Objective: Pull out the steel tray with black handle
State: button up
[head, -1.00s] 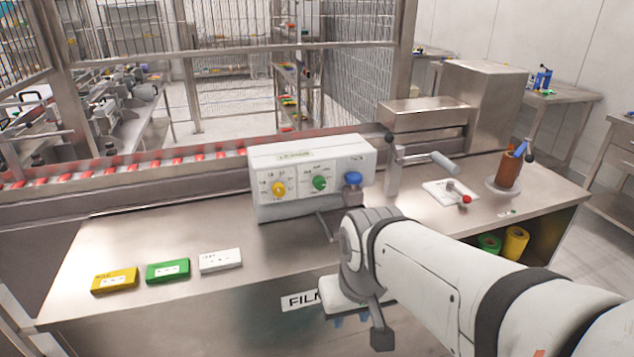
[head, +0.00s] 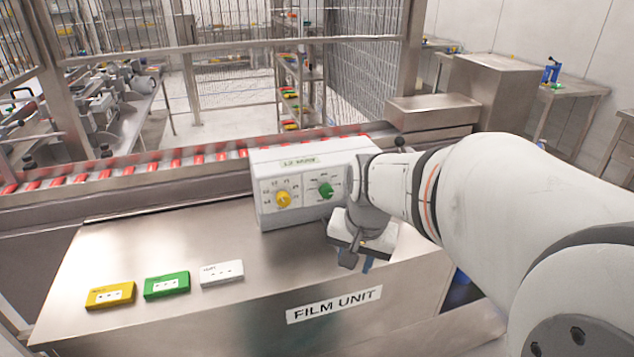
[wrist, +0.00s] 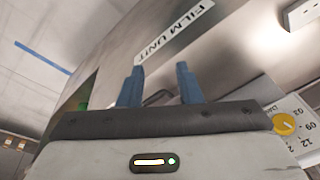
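My gripper (head: 352,262) hangs over the front part of the steel bench top, just in front of the control box, with its blue fingertips partly hidden. In the wrist view its two blue fingers (wrist: 158,84) stand apart with a clear gap, so it is open. A small dark curved bar (wrist: 157,98) shows between and behind the fingers; I cannot tell whether it is the tray's black handle or a lever. I cannot make out the steel tray for certain in either view; my arm hides the right part of the bench.
The control box (head: 288,215) with yellow and green knobs stands close behind my gripper. Yellow (head: 110,295), green (head: 167,285) and white (head: 222,273) blocks lie at left. The bench front bears a FILM UNIT label (head: 334,305). A conveyor (head: 140,172) runs behind.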

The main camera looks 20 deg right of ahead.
jog(key=w+d+f+m+p, duration=0.2)
jog(key=w+d+m, duration=0.9)
jog(key=d, duration=0.1)
jog(key=x, duration=0.7)
jog(key=shift+s+a+f, duration=0.2)
jog(key=shift+s+f, duration=0.1)
jog(key=shift+c, duration=0.3)
grip_shut()
